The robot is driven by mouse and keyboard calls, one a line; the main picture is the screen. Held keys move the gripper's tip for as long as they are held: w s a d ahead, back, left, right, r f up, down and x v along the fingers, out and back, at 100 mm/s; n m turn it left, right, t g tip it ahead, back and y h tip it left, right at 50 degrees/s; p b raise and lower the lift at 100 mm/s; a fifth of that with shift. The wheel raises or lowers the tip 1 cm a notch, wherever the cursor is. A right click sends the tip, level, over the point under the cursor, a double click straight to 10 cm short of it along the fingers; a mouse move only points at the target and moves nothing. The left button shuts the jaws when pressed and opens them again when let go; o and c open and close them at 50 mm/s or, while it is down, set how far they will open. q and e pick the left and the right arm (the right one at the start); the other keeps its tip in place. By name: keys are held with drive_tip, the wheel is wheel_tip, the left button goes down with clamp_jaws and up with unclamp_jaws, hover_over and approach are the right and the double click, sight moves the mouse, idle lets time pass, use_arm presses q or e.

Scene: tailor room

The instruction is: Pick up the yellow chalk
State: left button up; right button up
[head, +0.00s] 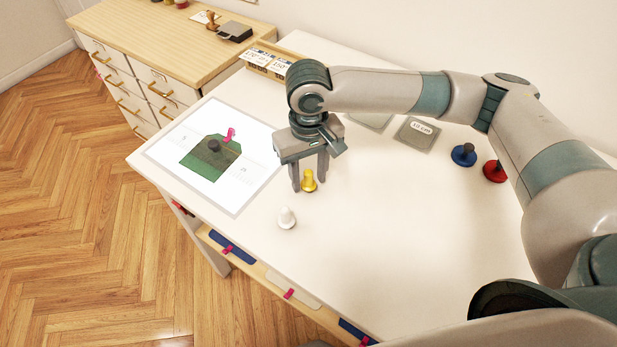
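The yellow chalk (309,181) stands upright on the white table (400,240), near its middle left. My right gripper (310,184) points down at it from above, with its fingers apart. One finger is left of the chalk and the other is at its upper right. I cannot tell whether either finger touches it. The chalk appears to rest on the table. A white chalk (286,217) stands a little nearer to me. My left gripper is out of view.
A pattern sheet (165,155) with a green piece, pink clip and dark weight lies at the left. Blue (463,154) and red (494,171) knobbed items and grey labelled squares (417,134) lie at the right and back. A wooden drawer cabinet (130,30) stands behind.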

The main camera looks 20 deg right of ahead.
drive_tip(key=shift+f, duration=0.35)
drive_tip(key=shift+c, duration=0.3)
drive_tip(key=c, duration=0.8)
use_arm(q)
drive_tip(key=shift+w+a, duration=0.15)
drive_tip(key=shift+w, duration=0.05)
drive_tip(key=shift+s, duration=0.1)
use_arm(e)
drive_tip(key=shift+r, duration=0.1)
